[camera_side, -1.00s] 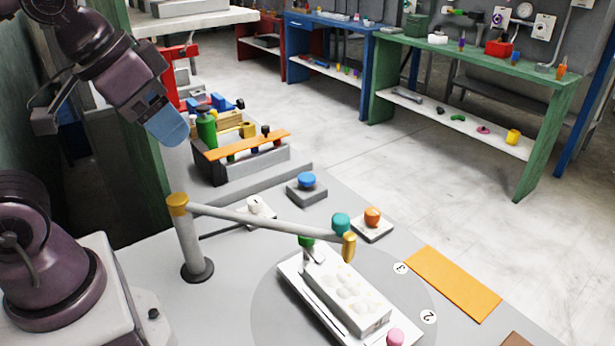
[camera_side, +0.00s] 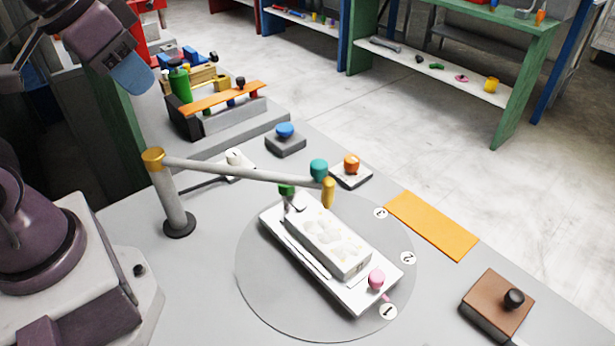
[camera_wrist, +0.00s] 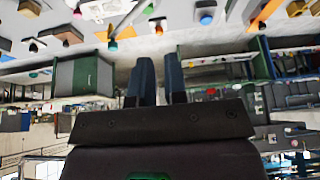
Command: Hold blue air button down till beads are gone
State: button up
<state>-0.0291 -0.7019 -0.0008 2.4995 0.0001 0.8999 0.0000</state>
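The blue button (camera_side: 285,131) sits on a small grey base (camera_side: 286,145) behind the swing arm; it also shows in the wrist view (camera_wrist: 206,19). A white block (camera_side: 352,262) on a white plate bears several pale round beads (camera_side: 330,238). A yellow nozzle (camera_side: 328,192) at the end of the swing arm hangs over the block's far end. My gripper (camera_side: 133,75) is raised at upper left, well away from the blue button and touching nothing. In the wrist view, its two dark fingers (camera_wrist: 161,80) stand apart with nothing between them.
A grey post (camera_side: 174,205) carries the swing arm. Teal (camera_side: 318,168), orange (camera_side: 351,163) and pink (camera_side: 376,278) knobs stand near the block. A brown box with a black knob (camera_side: 513,298) and an orange mat (camera_side: 431,225) lie right.

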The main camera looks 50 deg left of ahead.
jog(key=w+a+f+g, duration=0.1)
jog(key=w+a+f, duration=0.1)
jog(key=w, duration=0.2)
jog(key=w+a+f+n+g, duration=0.1)
jog(key=w+a, duration=0.1)
jog(key=w, duration=0.2)
jog(key=w+a+f+g, duration=0.1)
jog(key=w+a+f, duration=0.1)
jog(key=w, duration=0.3)
jog(key=shift+a+f, duration=0.15)
jog(key=shift+f, duration=0.15)
grip_shut()
jog(key=m+t, duration=0.1)
send_over(285, 126)
jog(key=s, duration=0.4)
notch_tip(285, 126, down, 8)
jog(key=shift+w+f, duration=0.1)
jog(key=shift+f, duration=0.1)
jog(key=x, duration=1.2)
jog(key=shift+f, duration=1)
